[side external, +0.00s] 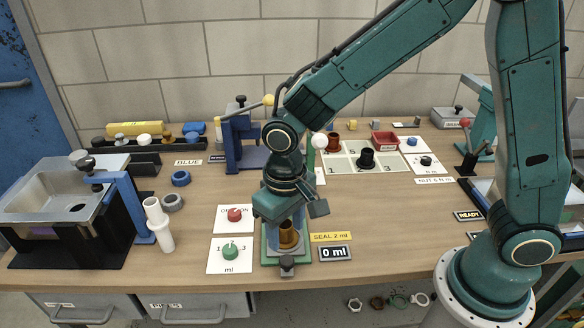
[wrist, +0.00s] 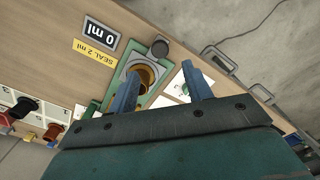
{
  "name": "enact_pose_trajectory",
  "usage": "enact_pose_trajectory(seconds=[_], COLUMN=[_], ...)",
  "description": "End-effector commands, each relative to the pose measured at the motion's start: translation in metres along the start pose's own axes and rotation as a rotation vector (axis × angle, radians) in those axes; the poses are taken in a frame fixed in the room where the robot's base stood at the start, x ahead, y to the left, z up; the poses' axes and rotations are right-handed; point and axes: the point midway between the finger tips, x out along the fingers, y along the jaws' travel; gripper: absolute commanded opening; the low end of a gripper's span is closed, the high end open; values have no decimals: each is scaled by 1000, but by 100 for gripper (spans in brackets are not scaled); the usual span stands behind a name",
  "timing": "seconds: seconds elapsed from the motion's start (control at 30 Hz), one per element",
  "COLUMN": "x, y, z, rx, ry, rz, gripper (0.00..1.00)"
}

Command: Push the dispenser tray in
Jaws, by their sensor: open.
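The dispenser tray (side external: 301,255) is green with a grey knob (side external: 287,264) at its front, by the table's front edge. A brass cup (side external: 289,238) stands on it. In the wrist view the tray (wrist: 134,53), brass cup (wrist: 146,70) and knob (wrist: 160,47) show beyond my fingers. My gripper (side external: 285,230) points down over the tray, partly hiding it and the dispenser behind. In the wrist view my gripper (wrist: 161,70) is open, with its blue fingers apart and nothing held. The cup appears nearer the left finger. I cannot tell whether a finger touches the tray or cup.
Cards with a red knob (side external: 235,214) and a green knob (side external: 230,251) lie left of the tray. A "SEAL 2 ml" label (side external: 331,237) and "0 ml" display (side external: 335,253) lie right.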

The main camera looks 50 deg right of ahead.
Motion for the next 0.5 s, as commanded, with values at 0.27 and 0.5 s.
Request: enact_pose_trajectory(seconds=[0.27,0.5], x=[42,69], y=[0,0], z=[1,0], rx=[0,0], ry=[-4,-3], rz=[2,1], gripper=[50,50])
